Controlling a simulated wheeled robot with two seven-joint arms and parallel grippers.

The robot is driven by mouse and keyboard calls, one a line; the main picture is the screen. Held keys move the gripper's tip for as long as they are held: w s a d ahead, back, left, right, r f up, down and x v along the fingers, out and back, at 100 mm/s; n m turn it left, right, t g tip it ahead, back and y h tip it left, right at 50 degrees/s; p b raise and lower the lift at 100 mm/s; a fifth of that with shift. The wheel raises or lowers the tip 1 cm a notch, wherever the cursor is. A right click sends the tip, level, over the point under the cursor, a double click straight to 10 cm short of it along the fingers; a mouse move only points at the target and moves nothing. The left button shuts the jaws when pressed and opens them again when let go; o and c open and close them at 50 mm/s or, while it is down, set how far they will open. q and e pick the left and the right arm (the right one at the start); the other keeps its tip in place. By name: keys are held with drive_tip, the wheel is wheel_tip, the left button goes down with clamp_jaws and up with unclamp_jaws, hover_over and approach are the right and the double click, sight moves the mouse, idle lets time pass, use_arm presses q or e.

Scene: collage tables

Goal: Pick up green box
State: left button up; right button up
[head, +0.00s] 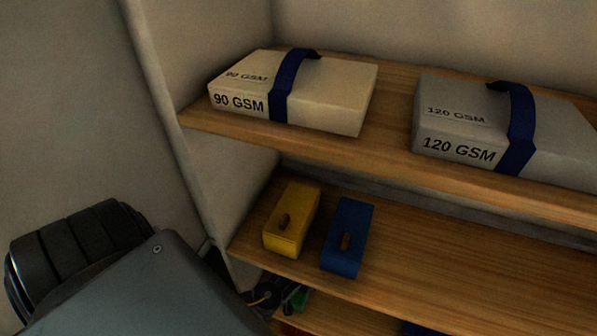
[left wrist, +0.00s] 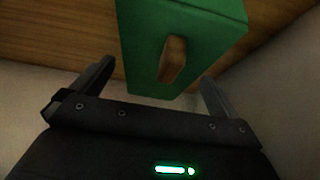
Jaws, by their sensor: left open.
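The green box (left wrist: 190,25) fills the upper middle of the left wrist view, with a wooden knob or handle (left wrist: 173,58) on its near face. My left gripper (left wrist: 157,75) is open, its two fingers on either side of the box's near end. I cannot tell whether either finger touches it. In the head view only a small green piece (head: 299,298) shows below the middle shelf, beside dark gripper parts; my left arm and the shelf hide the rest. My right gripper is in neither view.
A yellow box (head: 286,238) and a blue box (head: 343,261) stand on the middle shelf (head: 460,270). Above are packs marked 90 GSM (head: 340,100) and 120 GSM (head: 435,125). The cabinet's side wall (head: 190,160) is close to my left arm.

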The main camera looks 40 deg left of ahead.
use_arm(q)
drive_tip(key=c, duration=1.3)
drive_tip(key=shift+r, duration=0.1)
drive_tip(key=shift+r, duration=0.45)
wheel_tip(320, 180, up, 2)
drive_tip(key=shift+s+d+r, duration=0.15)
drive_tip(key=shift+s+d, duration=0.1)
drive_tip(key=shift+s, duration=0.35)
drive_tip(key=s+d, duration=0.2)
drive_tip(key=s, duration=0.6)
drive_tip(key=s+d+b, duration=0.1)
drive_tip(key=s+d, duration=0.2)
drive_tip(key=s, duration=0.4)
drive_tip(key=shift+s+d, duration=0.25)
drive_tip(key=shift+s, duration=0.15)
